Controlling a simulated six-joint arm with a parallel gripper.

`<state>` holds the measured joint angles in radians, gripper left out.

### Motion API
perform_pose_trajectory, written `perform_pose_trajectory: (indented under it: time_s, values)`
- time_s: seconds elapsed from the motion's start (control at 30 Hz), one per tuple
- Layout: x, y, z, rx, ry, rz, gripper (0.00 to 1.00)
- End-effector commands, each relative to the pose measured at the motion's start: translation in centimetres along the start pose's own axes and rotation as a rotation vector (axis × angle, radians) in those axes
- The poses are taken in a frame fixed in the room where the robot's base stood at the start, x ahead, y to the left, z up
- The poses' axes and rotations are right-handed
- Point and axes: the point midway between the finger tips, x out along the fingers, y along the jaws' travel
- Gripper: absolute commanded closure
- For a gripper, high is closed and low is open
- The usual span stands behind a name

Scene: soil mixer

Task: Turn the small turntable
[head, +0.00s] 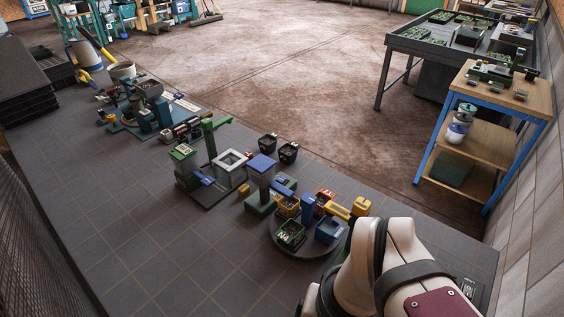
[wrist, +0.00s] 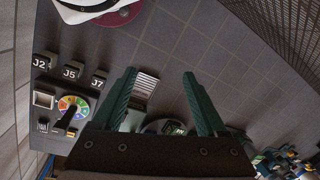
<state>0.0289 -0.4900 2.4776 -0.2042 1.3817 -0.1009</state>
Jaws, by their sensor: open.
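A round dark turntable (head: 283,249) stands on the tiled bench in the head view, left of my arm. It carries a green bin (head: 291,233), a blue bin (head: 328,231) and a yellow bin (head: 288,206). My gripper (wrist: 161,78) shows in the wrist view with its two green fingers wide apart and nothing held between them. It is hidden behind my arm in the head view. The wrist view shows a rounded object (wrist: 165,126) low between the fingers, partly covered by the gripper body; I cannot tell what it is.
A control panel with J2, J5 and J7 keys (wrist: 72,73) and a coloured dial (wrist: 72,108) lies left of the fingers. The bench's front-left tiles are clear.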

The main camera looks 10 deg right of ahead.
Motion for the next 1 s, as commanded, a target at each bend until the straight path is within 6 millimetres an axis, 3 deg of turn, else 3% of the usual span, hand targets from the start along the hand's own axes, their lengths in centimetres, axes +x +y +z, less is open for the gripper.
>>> perform_pose_trajectory:
  time_s: [0.07,0.1,0.23,0.3,0.4,0.57,1.0]
  values:
    - [-2.5,-2.1,-5.8,-0.184,0.029,-0.037,0.25]
    - [-3.8,-3.1,-9.7,-0.319,0.056,-0.058,0.25]
    - [-6.1,-4.5,-22.5,-0.757,0.172,-0.091,0.25]
    - [-6.3,-4.1,-27.7,-0.946,0.232,-0.084,0.25]
    - [-6.1,-3.4,-32.3,-1.122,0.29,-0.065,0.25]
    - [-4.8,-3.4,-34.1,-1.199,0.312,-0.055,0.25]
    - [6.7,-5.9,-36.5,-1.195,0.31,-0.054,0.25]
